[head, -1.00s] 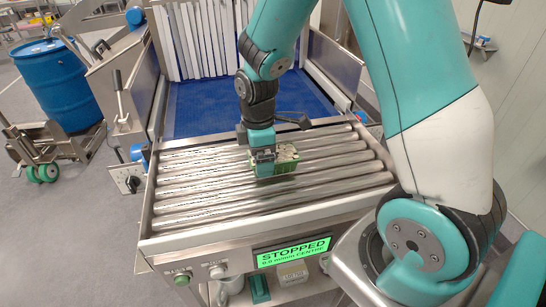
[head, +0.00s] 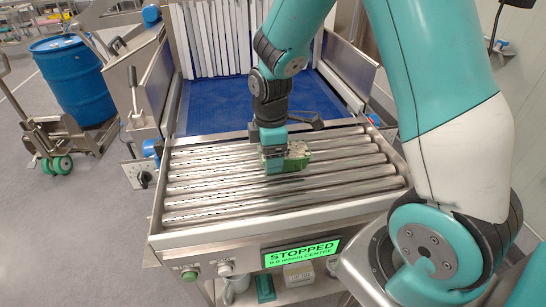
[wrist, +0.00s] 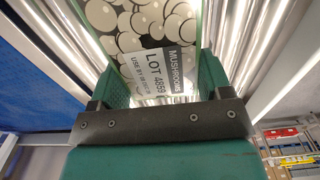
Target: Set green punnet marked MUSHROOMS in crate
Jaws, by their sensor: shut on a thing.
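The green punnet (head: 294,161) is at the rear middle of the steel rollers in the head view, low over or on them; I cannot tell whether it touches. My gripper (head: 273,160) points down and is shut on the punnet, with one finger on either side in the wrist view. The gripper's lower part hides some of the punnet. I cannot make out a crate in either view.
The roller table (head: 205,190) is otherwise clear. Behind it are a blue belt (head: 215,110) and white strip curtains (head: 215,40). A STOPPED display (head: 301,252) is on the front. A blue drum (head: 75,80) stands at left. A white box (head: 298,275) sits on the lower shelf.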

